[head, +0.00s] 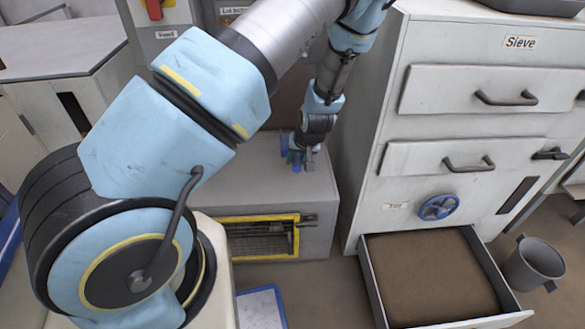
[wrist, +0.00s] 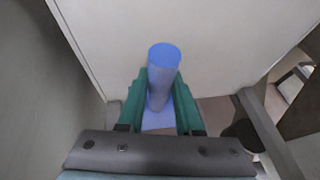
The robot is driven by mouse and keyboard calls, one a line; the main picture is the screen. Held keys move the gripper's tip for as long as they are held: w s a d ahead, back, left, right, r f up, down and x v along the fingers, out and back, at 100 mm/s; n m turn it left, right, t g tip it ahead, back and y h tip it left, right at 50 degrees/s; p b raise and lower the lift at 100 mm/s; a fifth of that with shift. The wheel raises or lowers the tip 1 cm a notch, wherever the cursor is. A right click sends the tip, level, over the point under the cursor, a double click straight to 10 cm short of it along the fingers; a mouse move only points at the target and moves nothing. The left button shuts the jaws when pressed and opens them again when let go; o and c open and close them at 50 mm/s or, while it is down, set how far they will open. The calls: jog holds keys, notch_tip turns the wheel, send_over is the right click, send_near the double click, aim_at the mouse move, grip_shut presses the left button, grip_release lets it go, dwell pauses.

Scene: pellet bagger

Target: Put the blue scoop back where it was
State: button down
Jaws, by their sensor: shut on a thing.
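The blue scoop (wrist: 163,68) is between the green fingers of my gripper (wrist: 160,90) in the wrist view. Its round handle points up between the fingers, and a paler blue flat part shows below it. In the head view my gripper (head: 299,157) is small and far off, over the top of a low grey cabinet (head: 230,180), left of the tall sieve cabinet. A bit of the scoop shows there in blue (head: 284,143). My gripper is shut on the scoop. I cannot tell whether the scoop touches the cabinet top.
The tall sieve cabinet (head: 380,100) stands close on the right. Its bottom drawer (head: 372,275) is pulled out, filled with brown material. A grey bucket (head: 533,265) stands right of it. A blue-rimmed white tray (head: 262,308) lies on the floor. The low cabinet has a yellow-framed grille (head: 258,238).

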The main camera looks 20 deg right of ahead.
jog(key=shift+f+b, duration=0.3)
jog(key=shift+f, duration=3)
jog(key=c, duration=0.6)
grip_release()
jog(key=shift+f, duration=0.1)
jog(key=p+v, duration=0.2)
jog(key=v, duration=1)
jog(key=shift+s, duration=0.1)
jog(key=shift+s, duration=0.1)
